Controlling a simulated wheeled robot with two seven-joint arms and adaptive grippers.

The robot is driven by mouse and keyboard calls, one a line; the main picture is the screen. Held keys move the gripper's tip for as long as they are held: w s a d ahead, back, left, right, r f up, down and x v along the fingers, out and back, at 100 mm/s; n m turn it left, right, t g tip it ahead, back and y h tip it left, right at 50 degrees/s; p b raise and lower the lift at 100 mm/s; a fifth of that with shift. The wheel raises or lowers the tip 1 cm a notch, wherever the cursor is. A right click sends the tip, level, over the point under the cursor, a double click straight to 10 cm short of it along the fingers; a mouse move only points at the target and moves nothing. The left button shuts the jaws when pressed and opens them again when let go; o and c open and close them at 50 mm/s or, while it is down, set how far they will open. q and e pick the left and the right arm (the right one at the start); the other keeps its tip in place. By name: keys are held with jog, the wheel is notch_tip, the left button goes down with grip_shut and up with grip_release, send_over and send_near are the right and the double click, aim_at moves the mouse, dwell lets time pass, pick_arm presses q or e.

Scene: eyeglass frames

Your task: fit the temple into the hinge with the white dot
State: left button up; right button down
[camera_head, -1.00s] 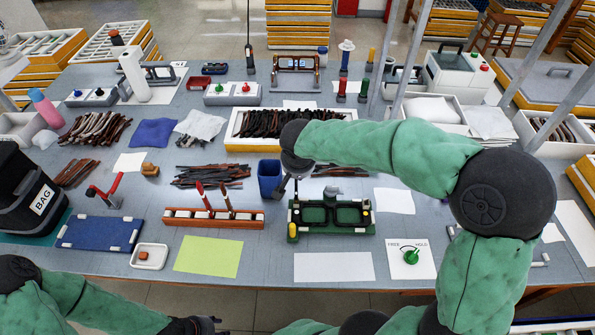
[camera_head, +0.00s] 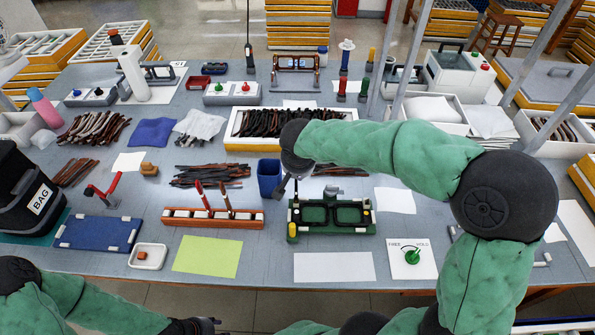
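A dark eyeglass frame (camera_head: 349,226) lies in the green fixture (camera_head: 330,230) at the front middle of the table. Small pale and yellow parts show at the fixture's ends; I cannot tell which is the white dot at a hinge. Two reddish-brown temples (camera_head: 203,197) stand tilted up from the orange-red rack (camera_head: 213,218) left of the fixture. My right gripper (camera_head: 286,191) is above the fixture's back left corner, beside the blue cup; its fingers are too small to judge, and no temple is clear in it. My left gripper (camera_head: 208,325) is low at the front edge, away from the fixture.
A blue cup (camera_head: 269,177) stands behind the fixture. A FREE/HOLD card with a green knob (camera_head: 412,257) lies to its right. A white sheet (camera_head: 334,267) and a yellow-green sheet (camera_head: 207,256) lie in front. Piles of dark temples (camera_head: 210,176) lie behind the rack.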

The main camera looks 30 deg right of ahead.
jog(key=c, duration=1.2)
grip_release()
jog(key=p+v, duration=0.3)
jog(key=v, duration=0.4)
jog(key=shift+f, duration=0.1)
